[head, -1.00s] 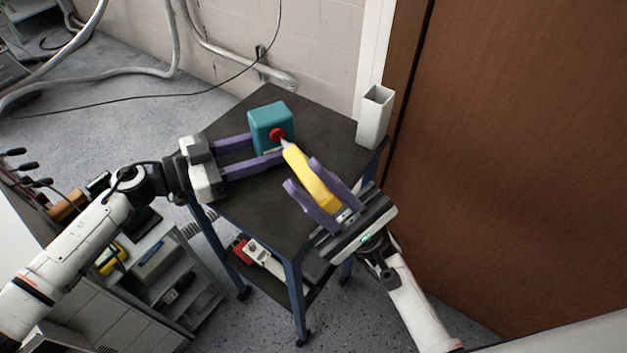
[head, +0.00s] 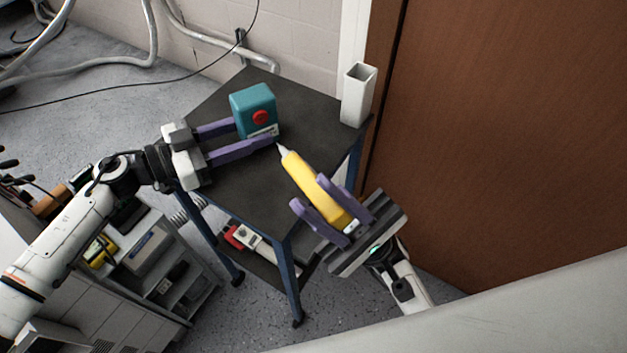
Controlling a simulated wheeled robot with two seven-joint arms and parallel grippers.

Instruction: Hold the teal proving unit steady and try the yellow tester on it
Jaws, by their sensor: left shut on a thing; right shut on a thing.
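The teal proving unit (head: 254,104) stands upright on the dark cart top, with a red round spot on the face toward me. My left gripper (head: 255,134) is shut on the proving unit near its base, one purple finger on each side. My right gripper (head: 332,205) is shut on the yellow tester (head: 312,186), which is tilted with its pale tip pointing up and left toward the unit. The tip is apart from the red spot, a short way below and right of it.
The dark cart top (head: 300,120) has free room right of the unit. A white open square holder (head: 358,95) stands at its back right corner, near a brown door (head: 510,130). A lower shelf holds a red and white item (head: 245,238). A grey shelf unit (head: 160,270) stands at lower left.

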